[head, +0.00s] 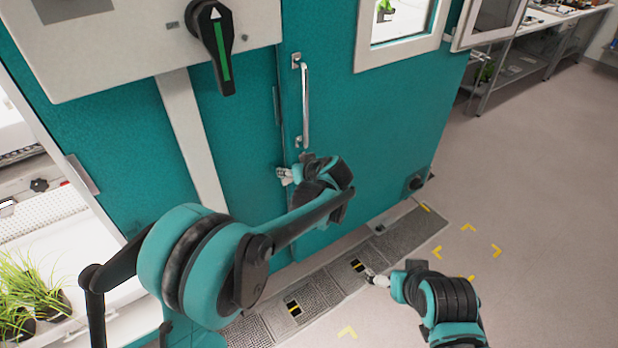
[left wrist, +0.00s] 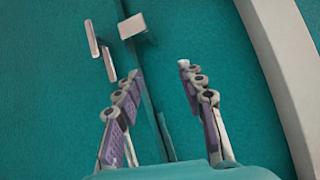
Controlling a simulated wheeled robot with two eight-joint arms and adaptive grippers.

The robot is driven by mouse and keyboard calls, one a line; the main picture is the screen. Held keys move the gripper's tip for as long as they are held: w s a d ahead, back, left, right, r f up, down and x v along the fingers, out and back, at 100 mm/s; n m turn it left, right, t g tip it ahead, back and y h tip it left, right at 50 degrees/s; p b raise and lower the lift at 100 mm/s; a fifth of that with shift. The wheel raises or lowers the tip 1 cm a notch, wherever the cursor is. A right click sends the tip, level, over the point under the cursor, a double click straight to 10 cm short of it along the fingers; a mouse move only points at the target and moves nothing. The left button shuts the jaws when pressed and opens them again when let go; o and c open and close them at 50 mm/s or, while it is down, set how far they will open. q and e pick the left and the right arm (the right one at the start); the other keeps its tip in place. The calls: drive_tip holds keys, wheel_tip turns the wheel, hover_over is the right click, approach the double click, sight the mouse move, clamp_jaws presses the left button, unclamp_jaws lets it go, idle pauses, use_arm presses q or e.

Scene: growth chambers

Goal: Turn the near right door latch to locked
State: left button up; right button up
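The teal door (head: 345,130) is flush with its frame and has an upright metal handle (head: 305,105). My left gripper (head: 284,173) is at the door's left edge, below the handle. In the left wrist view its two fingers (left wrist: 156,72) are spread apart with nothing between them. Just beyond the fingertips, a small pale latch-like piece (left wrist: 132,25) sits across the door seam, with a thin pale bar (left wrist: 96,38) to its left. Which way the latch is turned is unclear. My right gripper (head: 375,279) hangs low over the floor grating; its fingers are too small to judge.
A black rotary handle (head: 220,50) with a green stripe points down on a pale box at upper left. Grassy plants (head: 25,295) stand in an open chamber at left. Floor grating (head: 325,285) runs along the door base. Open floor (head: 540,190) lies at right.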

use_arm(q)
drive_tip(key=w+d+f+n+t+y+b, duration=0.2)
drive_tip(key=w+d+f, duration=0.4)
drive_tip(key=d+f, duration=0.3)
drive_tip(key=b+x, duration=0.2)
drive_tip(key=x, duration=0.4)
drive_tip(key=shift+w+a+f, duration=0.2)
drive_tip(key=shift+w, duration=0.1)
drive_tip(key=shift+w+a+f, duration=0.1)
drive_tip(key=shift+w+a, duration=0.15)
drive_tip(key=shift+w, duration=0.1)
clamp_jaws()
